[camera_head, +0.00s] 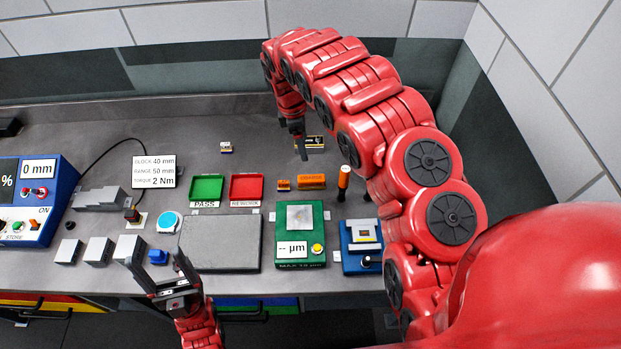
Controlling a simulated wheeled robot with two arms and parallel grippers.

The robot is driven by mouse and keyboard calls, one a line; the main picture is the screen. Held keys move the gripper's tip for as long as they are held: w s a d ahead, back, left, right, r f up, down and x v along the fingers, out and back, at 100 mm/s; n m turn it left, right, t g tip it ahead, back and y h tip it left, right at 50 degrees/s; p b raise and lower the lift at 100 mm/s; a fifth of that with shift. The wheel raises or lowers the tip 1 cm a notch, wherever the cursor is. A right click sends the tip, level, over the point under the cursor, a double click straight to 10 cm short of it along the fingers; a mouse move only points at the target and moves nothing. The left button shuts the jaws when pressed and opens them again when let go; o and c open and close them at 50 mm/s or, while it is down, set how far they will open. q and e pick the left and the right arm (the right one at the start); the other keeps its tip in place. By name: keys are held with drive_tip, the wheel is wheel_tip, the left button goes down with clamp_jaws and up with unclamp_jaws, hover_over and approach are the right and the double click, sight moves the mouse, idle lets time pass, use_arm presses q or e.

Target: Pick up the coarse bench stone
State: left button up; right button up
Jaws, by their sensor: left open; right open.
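An orange block (312,181) with small dark lettering, which looks like the coarse bench stone, lies on the grey bench right of the middle; its lettering is too small to read surely. My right gripper (301,146) is beyond it, pointing down beside a black and gold block (316,142). Its fingers look empty and are apart from the orange block. Part of the black and gold block is hidden behind the fingers.
A smaller orange block (284,184) lies just left of the orange block. An orange-handled tool (343,178) stands to its right. Red (247,188) and green (206,188) trays, a green gauge (300,255) and a blue fixture (362,243) are nearby. The grey plate (221,243) is bare.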

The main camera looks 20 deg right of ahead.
drive_tip(key=f, duration=0.1)
drive_tip(key=b, duration=1.2)
approach(311, 178)
drive_tip(key=f, duration=0.4)
drive_tip(key=d+f, duration=0.1)
drive_tip(key=f, duration=0.2)
drive_tip(key=shift+s+d, duration=0.1)
drive_tip(key=shift+s, duration=0.1)
wheel_tip(311, 178, down, 2)
drive_tip(key=p, duration=0.2)
drive_tip(key=shift+w+d+f+p, duration=0.1)
drive_tip(key=shift+d+f+p, duration=0.1)
drive_tip(key=shift+p, duration=0.2)
drive_tip(key=shift+f, duration=0.35)
drive_tip(key=shift+f+b, duration=0.25)
drive_tip(key=shift+b, duration=0.15)
clamp_jaws()
